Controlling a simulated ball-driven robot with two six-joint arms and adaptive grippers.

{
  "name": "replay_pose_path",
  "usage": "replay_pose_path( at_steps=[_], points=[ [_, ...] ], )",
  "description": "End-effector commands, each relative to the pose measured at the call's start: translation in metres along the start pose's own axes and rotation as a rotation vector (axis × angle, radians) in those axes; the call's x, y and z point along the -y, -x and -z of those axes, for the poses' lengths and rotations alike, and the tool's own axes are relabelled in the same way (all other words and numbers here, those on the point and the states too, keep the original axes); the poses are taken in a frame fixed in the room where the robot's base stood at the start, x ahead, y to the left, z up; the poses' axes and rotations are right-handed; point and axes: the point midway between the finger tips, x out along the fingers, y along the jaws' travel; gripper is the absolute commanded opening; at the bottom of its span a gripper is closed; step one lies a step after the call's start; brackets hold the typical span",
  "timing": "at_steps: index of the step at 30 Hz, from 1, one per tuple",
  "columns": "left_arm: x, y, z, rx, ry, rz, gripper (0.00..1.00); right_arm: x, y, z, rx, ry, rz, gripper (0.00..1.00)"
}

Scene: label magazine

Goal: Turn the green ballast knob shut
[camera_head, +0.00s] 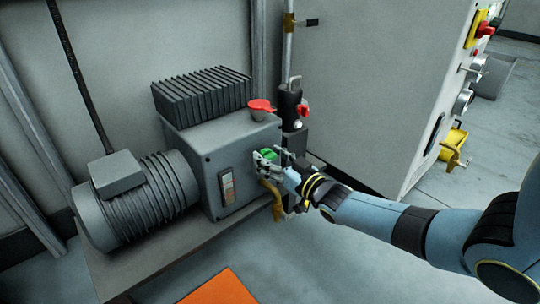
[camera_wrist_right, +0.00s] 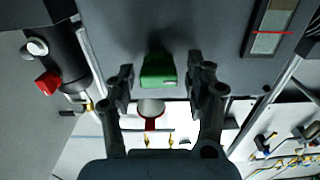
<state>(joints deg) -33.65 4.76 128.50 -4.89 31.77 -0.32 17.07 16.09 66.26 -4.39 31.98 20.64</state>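The green ballast knob (camera_head: 268,154) is on the side of the grey pump box (camera_head: 215,140). In the right wrist view the green knob (camera_wrist_right: 159,71) lies between the two spread fingers. My right gripper (camera_head: 276,160) is at the knob in the head view, its fingers partly covering it. In the right wrist view the right gripper (camera_wrist_right: 160,85) is open, with a gap visible on both sides of the knob. My left gripper is not in view.
A red cap (camera_head: 261,106) sits on the pump box, near a dark cylinder (camera_head: 291,104) with a red handle. A brass pipe (camera_head: 274,200) hangs below the knob. A grey cabinet (camera_head: 375,90) stands to the right. An orange mat (camera_head: 222,288) lies in front.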

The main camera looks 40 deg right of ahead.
Motion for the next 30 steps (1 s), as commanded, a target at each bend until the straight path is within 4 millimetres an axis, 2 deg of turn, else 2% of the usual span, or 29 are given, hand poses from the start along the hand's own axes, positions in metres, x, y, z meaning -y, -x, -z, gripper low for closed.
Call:
replay_pose_path(
  at_steps=[1,11,22,30],
  points=[
    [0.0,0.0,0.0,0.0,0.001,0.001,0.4,0.0,0.0,0.0,0.0,0.0,0.0,0.45],
    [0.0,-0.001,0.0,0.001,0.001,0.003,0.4,0.0,0.0,0.0,0.0,0.0,0.0,0.02],
    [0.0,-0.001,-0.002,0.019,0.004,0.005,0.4,0.001,0.0,0.0,-0.001,-0.068,0.001,0.02],
    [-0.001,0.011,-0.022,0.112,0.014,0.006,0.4,0.001,0.0,0.001,-0.002,-0.261,0.002,0.02]
  ],
)
